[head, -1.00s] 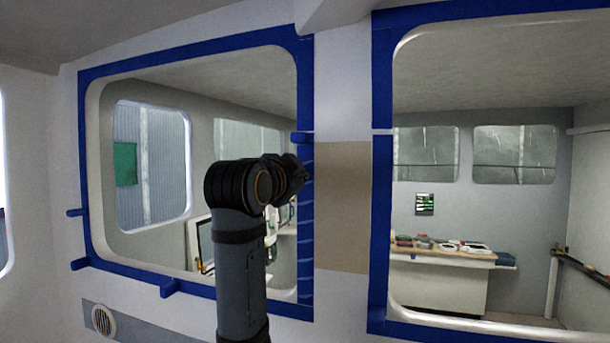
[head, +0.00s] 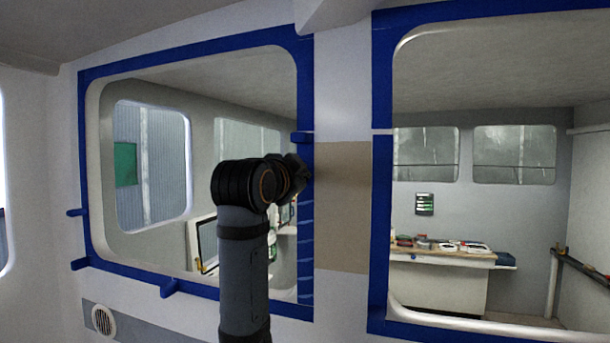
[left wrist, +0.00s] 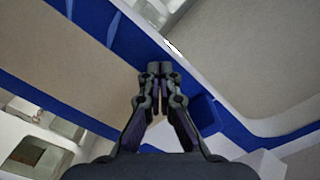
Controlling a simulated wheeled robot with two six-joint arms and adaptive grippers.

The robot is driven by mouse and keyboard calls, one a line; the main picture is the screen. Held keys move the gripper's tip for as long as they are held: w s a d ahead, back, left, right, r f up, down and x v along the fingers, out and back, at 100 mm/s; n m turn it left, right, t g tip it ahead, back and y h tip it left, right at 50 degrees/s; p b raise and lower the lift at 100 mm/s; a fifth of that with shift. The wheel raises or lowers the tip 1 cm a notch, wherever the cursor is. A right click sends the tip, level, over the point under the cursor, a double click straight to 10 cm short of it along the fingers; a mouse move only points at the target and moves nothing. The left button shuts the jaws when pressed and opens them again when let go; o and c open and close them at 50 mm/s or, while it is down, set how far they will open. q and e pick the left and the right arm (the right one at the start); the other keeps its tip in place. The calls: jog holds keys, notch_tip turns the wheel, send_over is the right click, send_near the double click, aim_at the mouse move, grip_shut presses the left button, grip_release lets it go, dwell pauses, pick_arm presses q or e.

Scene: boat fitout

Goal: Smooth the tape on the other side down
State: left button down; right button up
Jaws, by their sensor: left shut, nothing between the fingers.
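Blue tape frames the left window (head: 190,58) in the head view. Its right vertical strip (head: 306,255) shows several light slanting streaks below my gripper. A short tape tab (head: 302,137) sticks out above the gripper. My left gripper (head: 304,174) is shut and empty, its tips at that strip's right edge. In the left wrist view the shut fingertips (left wrist: 160,68) lie over the blue strip (left wrist: 120,42); I cannot tell if they touch it. A blue flap (left wrist: 205,113) stands out beside the right finger. My right gripper is out of view.
Blue tape (head: 381,220) also edges the right window. Tape tabs (head: 170,288) stick out along the left window's lower edge. A round vent (head: 103,321) sits below.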

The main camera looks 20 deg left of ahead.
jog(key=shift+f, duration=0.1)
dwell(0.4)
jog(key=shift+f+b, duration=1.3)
jog(key=shift+b, duration=0.1)
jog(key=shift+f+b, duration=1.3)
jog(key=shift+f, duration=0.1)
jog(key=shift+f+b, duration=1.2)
jog(key=shift+b, duration=0.1)
